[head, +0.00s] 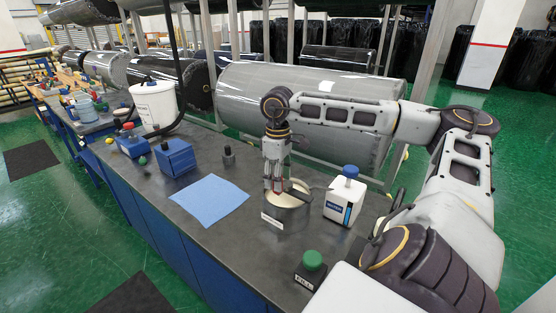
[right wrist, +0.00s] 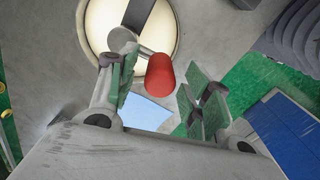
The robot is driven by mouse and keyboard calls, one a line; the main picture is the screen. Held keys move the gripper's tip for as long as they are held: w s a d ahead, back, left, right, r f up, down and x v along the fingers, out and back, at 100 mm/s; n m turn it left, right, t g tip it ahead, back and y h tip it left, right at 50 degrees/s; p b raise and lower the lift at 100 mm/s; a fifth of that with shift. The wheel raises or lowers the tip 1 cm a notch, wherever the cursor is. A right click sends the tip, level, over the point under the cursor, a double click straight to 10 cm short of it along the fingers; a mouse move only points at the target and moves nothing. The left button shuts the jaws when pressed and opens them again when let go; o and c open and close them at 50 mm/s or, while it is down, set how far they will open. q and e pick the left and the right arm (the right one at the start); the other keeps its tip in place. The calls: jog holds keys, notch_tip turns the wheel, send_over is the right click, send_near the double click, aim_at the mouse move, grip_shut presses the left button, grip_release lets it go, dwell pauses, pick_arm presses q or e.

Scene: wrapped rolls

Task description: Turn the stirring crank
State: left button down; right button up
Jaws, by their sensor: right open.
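The stirring pot (head: 287,217) is a round grey vessel with cream contents and a white label, standing on the dark bench. A dark crank arm (head: 298,189) lies across its top. In the right wrist view the pot (right wrist: 96,40) shows from above, and the crank's red handle (right wrist: 160,76) stands up at the end of the arm. My right gripper (head: 274,187) is over the pot, pointing down. The right wrist view shows this gripper (right wrist: 162,88) open, with its green-padded fingers on either side of the red handle; I cannot tell whether either touches it. My left gripper is not in view.
A white box with a blue knob (head: 343,203) stands close right of the pot. A green button (head: 312,261) is in front. A blue cloth (head: 208,200) lies to the left, with blue boxes (head: 177,158) and a white bucket (head: 156,106) farther back.

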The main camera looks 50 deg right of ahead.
jog(key=shift+r, duration=3.5)
jog(key=shift+c, duration=0.3)
